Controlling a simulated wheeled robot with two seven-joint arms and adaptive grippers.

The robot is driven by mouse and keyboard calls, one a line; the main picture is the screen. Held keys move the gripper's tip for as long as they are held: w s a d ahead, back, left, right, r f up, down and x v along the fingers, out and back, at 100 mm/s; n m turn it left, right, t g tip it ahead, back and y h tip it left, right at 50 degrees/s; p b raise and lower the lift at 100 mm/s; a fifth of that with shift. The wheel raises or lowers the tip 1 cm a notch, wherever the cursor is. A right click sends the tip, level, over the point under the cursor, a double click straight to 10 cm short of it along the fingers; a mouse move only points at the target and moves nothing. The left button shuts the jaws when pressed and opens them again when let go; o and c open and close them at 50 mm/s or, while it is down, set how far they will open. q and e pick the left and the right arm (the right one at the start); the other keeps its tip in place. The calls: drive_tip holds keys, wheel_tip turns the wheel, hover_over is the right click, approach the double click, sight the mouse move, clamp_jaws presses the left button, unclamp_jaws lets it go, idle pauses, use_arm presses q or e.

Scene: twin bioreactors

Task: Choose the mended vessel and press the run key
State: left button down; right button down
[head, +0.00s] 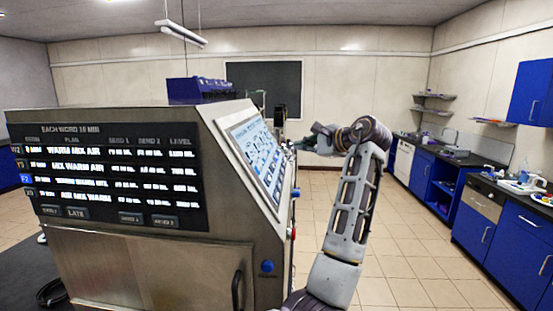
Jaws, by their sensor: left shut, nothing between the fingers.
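A steel cabinet (150,265) fills the left of the head view. A tilted pale-blue touch panel (258,153) sits on its right face, seen at a steep angle; its keys are too small to read. A black board (110,175) on the cabinet shows "EACH WORD 10 MIN" above several rows of words such as WARM, MIX and AIR. My left gripper (297,146) is shut and empty, pointing left at the panel's right edge. I cannot tell whether its tips touch the panel. No vessel can be made out clearly. My right gripper is out of view.
A blue round button (267,266) and a dark handle (237,291) are on the cabinet's lower part. A blue rack (200,88) stands on top. Blue counters (495,230) with a sink run along the right wall. The tiled floor (410,265) between is clear.

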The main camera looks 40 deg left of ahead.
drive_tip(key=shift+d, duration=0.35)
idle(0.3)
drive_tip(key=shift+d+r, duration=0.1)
